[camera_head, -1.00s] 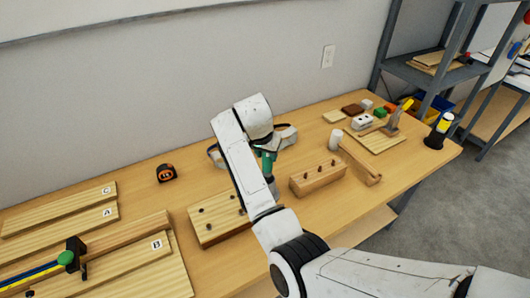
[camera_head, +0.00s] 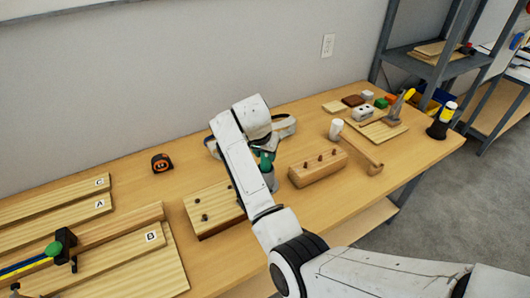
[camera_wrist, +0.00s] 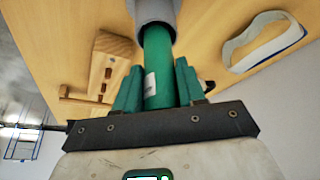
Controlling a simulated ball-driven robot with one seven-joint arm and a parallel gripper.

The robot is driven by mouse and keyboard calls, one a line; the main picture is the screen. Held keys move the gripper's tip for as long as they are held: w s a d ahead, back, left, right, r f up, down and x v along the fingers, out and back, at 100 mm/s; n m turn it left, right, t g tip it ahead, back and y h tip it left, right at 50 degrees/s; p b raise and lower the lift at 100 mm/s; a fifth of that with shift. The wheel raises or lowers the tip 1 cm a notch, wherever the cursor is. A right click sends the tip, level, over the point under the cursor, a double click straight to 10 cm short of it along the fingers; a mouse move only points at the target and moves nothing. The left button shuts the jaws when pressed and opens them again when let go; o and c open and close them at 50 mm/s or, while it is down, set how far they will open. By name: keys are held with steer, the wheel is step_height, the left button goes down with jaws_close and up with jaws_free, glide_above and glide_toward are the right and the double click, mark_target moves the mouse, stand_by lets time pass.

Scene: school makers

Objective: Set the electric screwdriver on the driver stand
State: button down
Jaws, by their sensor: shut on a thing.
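My gripper (camera_head: 266,158) is shut on the electric screwdriver, a green cylinder (camera_wrist: 157,70) with a pale label, seen between my green fingers in the wrist view. The far end of the cylinder enters a wider grey round sleeve (camera_wrist: 155,12), which shows below my gripper in the head view (camera_head: 270,181). The sleeve looks like the cup of the driver stand, but I cannot tell for sure. How deep the screwdriver sits, and its tip, are hidden. My arm hides part of this area in the head view.
A wooden block with holes (camera_head: 213,208) lies left of my gripper and a second block (camera_head: 317,168) right of it. A white strap loop (camera_head: 283,127) lies behind.

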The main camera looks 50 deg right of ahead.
steer(key=shift+s+a+f+p, duration=0.2)
steer(key=shift+a+f+p, duration=0.15)
steer(key=shift+p, duration=0.2)
stand_by(1.2)
steer(key=shift+d+r, duration=0.1)
steer(key=shift+r, duration=0.05)
steer(key=shift+w+r+p, duration=0.15)
steer(key=shift+r+p, duration=0.7)
steer(key=shift+r, duration=0.05)
stand_by(0.5)
steer(key=shift+f+b, duration=0.4)
steer(key=shift+f, duration=0.8)
stand_by(0.8)
steer(key=shift+r+p, duration=0.85)
steer(key=shift+p, duration=0.1)
stand_by(0.8)
